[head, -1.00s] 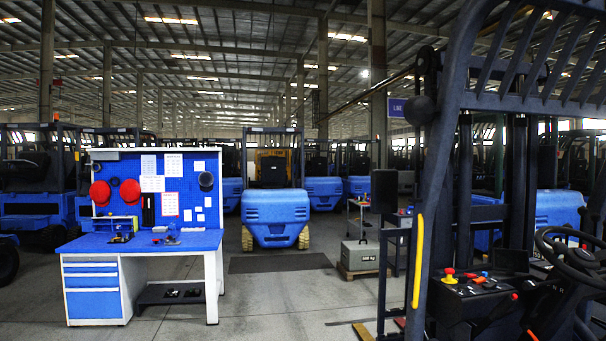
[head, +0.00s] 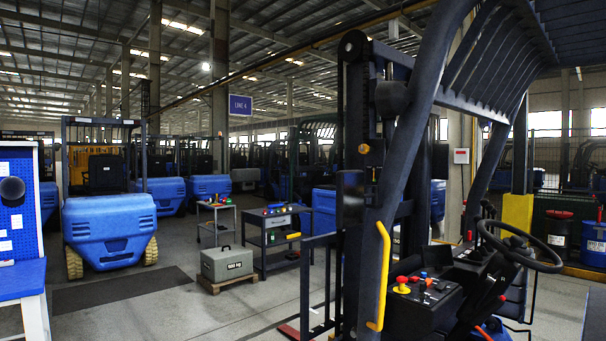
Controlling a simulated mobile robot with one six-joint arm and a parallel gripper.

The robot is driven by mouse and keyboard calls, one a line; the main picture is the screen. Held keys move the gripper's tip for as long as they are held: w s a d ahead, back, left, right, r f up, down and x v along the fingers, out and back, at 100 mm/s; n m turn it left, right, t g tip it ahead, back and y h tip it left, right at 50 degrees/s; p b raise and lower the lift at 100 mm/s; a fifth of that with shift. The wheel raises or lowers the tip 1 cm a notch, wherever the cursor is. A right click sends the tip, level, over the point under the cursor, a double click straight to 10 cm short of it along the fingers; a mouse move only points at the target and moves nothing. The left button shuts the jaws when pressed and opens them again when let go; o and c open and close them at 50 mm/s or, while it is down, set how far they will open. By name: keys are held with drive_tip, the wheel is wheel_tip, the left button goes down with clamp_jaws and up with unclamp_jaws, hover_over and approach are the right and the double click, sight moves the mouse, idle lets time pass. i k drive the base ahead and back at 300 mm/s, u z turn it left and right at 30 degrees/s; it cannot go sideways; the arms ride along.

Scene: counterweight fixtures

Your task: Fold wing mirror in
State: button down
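A forklift with a dark overhead guard (head: 410,150) stands close on the right in the head view. A dark upright panel (head: 350,197) sticks out to the left of its front post and looks like the back of a wing mirror; I cannot tell for sure. A dark rounded part (head: 390,97), perhaps a lamp, sits higher on the same post. A yellow grab handle (head: 380,275) is on the post below. My gripper is not in view.
A grey weight block (head: 228,263) sits on a pallet left of the forklift. A dark tool cart (head: 278,240) stands behind. A blue forklift (head: 108,232) is at left, beside a blue workbench (head: 22,278). The floor (head: 190,315) between is clear.

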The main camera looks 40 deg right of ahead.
sight(350, 196)
drive_tip(key=z, duration=0.6)
drive_tip(key=i, duration=0.95)
drive_tip(key=z, duration=0.55)
drive_tip(key=k, duration=0.9)
drive_tip(key=z, duration=0.2)
drive_tip(key=i, duration=0.9)
drive_tip(key=u, duration=0.05)
